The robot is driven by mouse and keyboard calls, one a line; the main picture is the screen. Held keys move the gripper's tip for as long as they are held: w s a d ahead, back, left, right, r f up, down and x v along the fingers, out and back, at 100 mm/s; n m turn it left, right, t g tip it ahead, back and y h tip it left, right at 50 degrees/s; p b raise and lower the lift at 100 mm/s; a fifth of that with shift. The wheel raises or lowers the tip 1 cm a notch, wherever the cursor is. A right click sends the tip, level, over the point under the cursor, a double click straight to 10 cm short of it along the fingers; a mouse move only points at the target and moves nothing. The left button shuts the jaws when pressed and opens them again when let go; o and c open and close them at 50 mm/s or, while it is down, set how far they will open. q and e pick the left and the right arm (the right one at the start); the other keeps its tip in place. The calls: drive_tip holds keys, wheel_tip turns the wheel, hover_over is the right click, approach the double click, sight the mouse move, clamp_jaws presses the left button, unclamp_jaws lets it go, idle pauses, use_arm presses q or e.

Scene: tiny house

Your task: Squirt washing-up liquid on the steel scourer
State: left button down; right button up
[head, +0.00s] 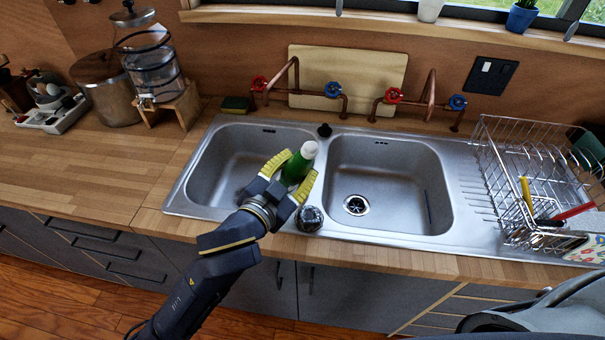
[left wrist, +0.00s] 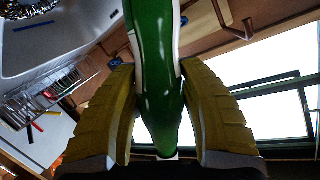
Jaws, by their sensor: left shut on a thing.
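My left gripper (head: 296,176) is shut on a green bottle of washing-up liquid (head: 297,168), with one yellow-padded finger on each side. The bottle's white end (head: 309,149) points up and away in the head view. The left wrist view shows the green body (left wrist: 157,70) between both pads. The steel scourer (head: 309,219) is a dark shiny ball on the sink's front rim, just below and right of the gripper in the picture. A curly metallic patch at the top left of the left wrist view (left wrist: 38,8) looks like the scourer. My right gripper is not visible.
The double sink (head: 388,146) has two empty-looking basins. Copper taps (head: 294,78) and a sponge (head: 236,105) are behind it. A wire dish rack (head: 530,190) stands right, a glass dispenser (head: 150,60) left. The left worktop (head: 120,165) is mostly clear.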

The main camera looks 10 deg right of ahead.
use_arm(q)
drive_tip(key=w+m, duration=0.1)
drive_tip(key=w+a+m+t, duration=0.1)
drive_tip(key=w, duration=0.1)
drive_tip(key=w+a+f+m+t, duration=0.1)
drive_tip(key=m, duration=0.1)
drive_tip(key=shift+w+h, duration=0.2)
drive_tip(key=shift+h, duration=0.2)
drive_tip(key=shift+w+a+r+m+h, duration=0.1)
drive_tip(key=shift+w+r+m+h, duration=0.3)
drive_tip(key=shift+m+h, duration=1.5)
drive_tip(key=shift+w+a+r+m+h, duration=0.15)
drive_tip(key=shift+r+m+h, duration=0.5)
drive_tip(key=shift+m, duration=2.3)
drive_tip(key=shift+w+a+r+m+h, duration=0.1)
drive_tip(key=shift+w+r+m+h, duration=0.25)
drive_tip(key=shift+m+h, duration=1.55)
drive_tip(key=shift+s+d+r+m+y, duration=0.1)
drive_tip(key=shift+s+r+m+y, duration=0.1)
drive_tip(key=shift+m+y, duration=0.45)
drive_tip(key=shift+f, duration=0.1)
drive_tip(key=shift+s+f+n+t+y, duration=0.3)
drive_tip(key=shift+f+n+y, duration=0.1)
drive_tip(key=shift+n, duration=0.6)
drive_tip(key=n+y, duration=0.1)
drive_tip(key=w+n+y, duration=0.1)
drive_tip(key=n, duration=0.1)
drive_tip(key=f+n+t+y, duration=0.1)
drive_tip(key=n, duration=0.1)
drive_tip(key=shift+w+a, duration=0.2)
